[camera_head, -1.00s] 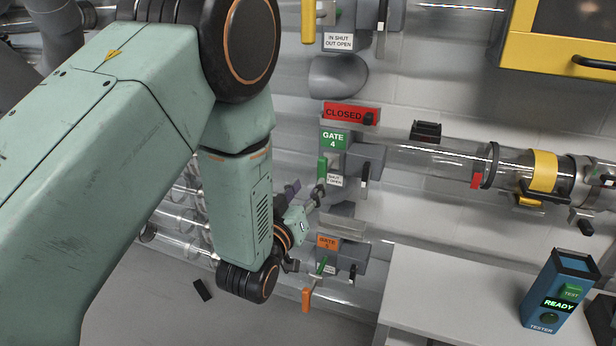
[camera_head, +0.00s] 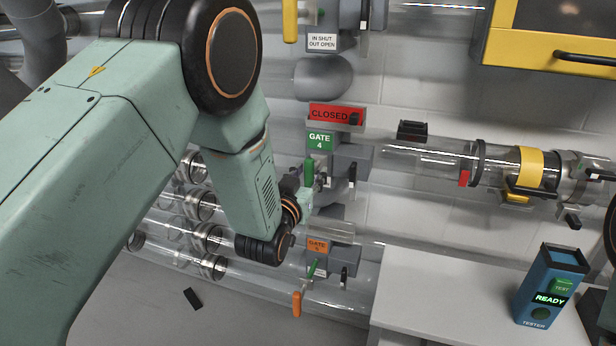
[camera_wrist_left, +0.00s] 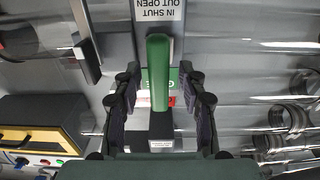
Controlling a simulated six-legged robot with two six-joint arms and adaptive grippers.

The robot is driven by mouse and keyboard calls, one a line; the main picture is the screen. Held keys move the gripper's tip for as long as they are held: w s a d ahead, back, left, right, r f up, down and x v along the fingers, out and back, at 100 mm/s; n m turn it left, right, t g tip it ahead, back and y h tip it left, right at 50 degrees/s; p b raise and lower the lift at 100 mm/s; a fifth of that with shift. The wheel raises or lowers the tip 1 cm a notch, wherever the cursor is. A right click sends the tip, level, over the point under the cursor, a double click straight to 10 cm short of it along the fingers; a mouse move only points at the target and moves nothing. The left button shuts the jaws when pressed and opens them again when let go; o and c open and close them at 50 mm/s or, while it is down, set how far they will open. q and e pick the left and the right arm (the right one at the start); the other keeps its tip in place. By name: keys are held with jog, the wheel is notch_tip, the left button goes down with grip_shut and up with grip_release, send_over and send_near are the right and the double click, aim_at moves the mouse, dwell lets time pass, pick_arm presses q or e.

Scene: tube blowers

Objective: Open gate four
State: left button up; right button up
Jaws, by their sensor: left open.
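Gate four is a grey block with a green "GATE 4" label (camera_head: 320,141), under a red "CLOSED" sign (camera_head: 336,115). Its green handle (camera_head: 309,172) hangs below the label. My left gripper (camera_head: 318,188) is at this handle in the head view, partly hidden by its own wrist. In the left wrist view the open fingers (camera_wrist_left: 161,105) stand either side of the green handle (camera_wrist_left: 158,72), with gaps visible on both sides. An upside-down "IN SHUT OUT OPEN" plate (camera_wrist_left: 158,10) shows behind the handle. My right gripper is not in view.
Gate five's orange label (camera_head: 317,246) and orange-tipped handle (camera_head: 297,303) are just below. A clear tube (camera_head: 425,163) runs right from gate four. A white bench (camera_head: 430,290) with a blue tester (camera_head: 550,285) reading "READY" stands at lower right.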

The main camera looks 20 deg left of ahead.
pick_arm(q)
jog(key=shift+w+d, duration=0.1)
jog(key=shift+c, duration=0.3)
grip_shut()
dwell(0.4)
